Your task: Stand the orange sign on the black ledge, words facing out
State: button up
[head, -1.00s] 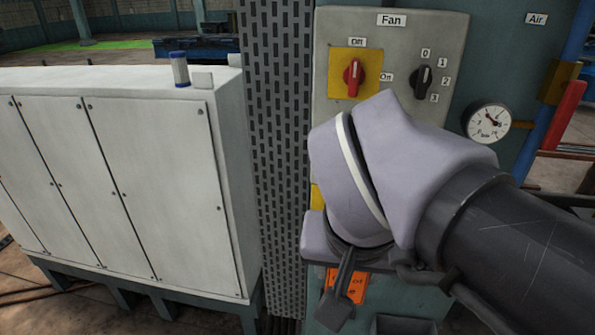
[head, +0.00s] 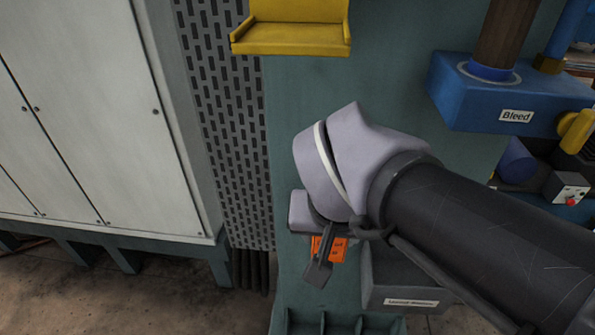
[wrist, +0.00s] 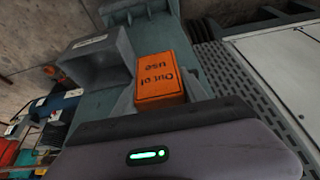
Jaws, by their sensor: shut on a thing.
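The orange sign (head: 335,250) hangs at my gripper (head: 323,262), in front of the green panel and partly hidden by a finger. The wrist view shows the sign (wrist: 160,72) between the fingers of my gripper (wrist: 162,92), which is shut on it. Its black words "Out of use" face the wrist camera and read upside down there. I cannot make out a black ledge in either view now.
A yellow ledge (head: 292,38) is on the panel above. A grey bin (head: 408,282) with a white label stands close right of the gripper. A green divided tray (head: 335,322) is below. A blue block marked Bleed (head: 505,95) juts out at right.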

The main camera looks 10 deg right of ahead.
jog(key=w, duration=0.4)
jog(key=w+d+f+b, duration=0.1)
jog(key=w, duration=0.8)
jog(key=shift+w+d+f+b, duration=0.1)
jog(key=shift+d+f+b, duration=0.15)
jog(key=shift+b, duration=0.15)
jog(key=shift+f+b, duration=1.2)
jog(key=shift+f, duration=0.65)
jog(key=o, duration=1.4)
jog(key=shift+r, duration=0.1)
